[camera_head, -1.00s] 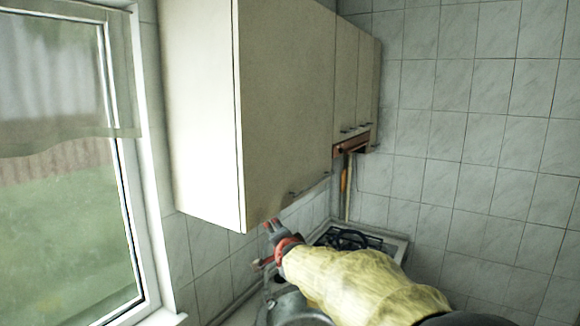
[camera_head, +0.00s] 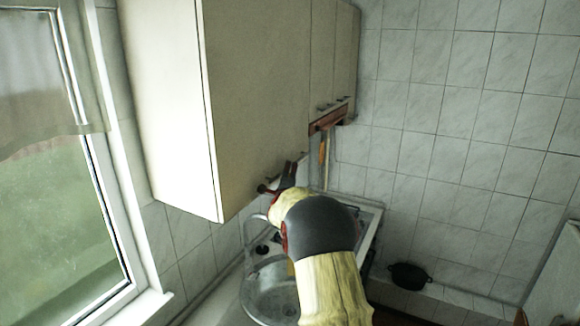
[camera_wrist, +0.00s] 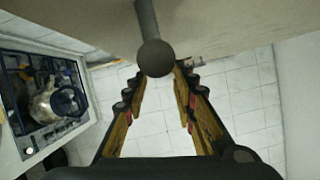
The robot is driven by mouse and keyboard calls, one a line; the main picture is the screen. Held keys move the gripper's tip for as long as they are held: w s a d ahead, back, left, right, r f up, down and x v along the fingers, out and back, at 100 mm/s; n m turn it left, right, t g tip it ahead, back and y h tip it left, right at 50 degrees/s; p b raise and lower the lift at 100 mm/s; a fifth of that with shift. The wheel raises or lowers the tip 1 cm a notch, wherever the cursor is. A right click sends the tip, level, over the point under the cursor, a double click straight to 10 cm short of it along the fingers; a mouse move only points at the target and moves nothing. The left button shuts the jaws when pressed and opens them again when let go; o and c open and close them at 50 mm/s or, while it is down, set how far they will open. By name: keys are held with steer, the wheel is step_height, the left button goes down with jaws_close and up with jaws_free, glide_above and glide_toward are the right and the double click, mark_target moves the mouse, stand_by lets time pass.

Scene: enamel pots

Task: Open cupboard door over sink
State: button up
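The cupboard over the sink has a plain beige door (camera_head: 258,95), which looks shut. My gripper (camera_head: 278,178) is just under the door's lower edge, toward its right side. In the wrist view my gripper (camera_wrist: 160,80) has its two fingers apart with nothing held between them. A grey rod with a round end (camera_wrist: 155,57), apparently the door handle, shows between and above the fingertips, in front of a pale panel (camera_wrist: 90,28). I cannot tell whether the fingers touch it. In the head view my gripper and arm partly hide the handle area.
The round metal sink (camera_head: 270,290) and its curved tap (camera_head: 250,228) are below my arm. The stove (camera_wrist: 45,95) with a pot stands beyond. A window (camera_head: 50,210) is on the left, and a dark pot (camera_head: 408,275) sits on a ledge at right.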

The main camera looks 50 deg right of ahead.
steer(key=x, duration=0.3)
steer(key=shift+p, duration=0.4)
steer(key=shift+r, duration=0.1)
steer(key=shift+c, duration=0.2)
steer(key=shift+a, duration=0.1)
jaws_close()
stand_by(0.3)
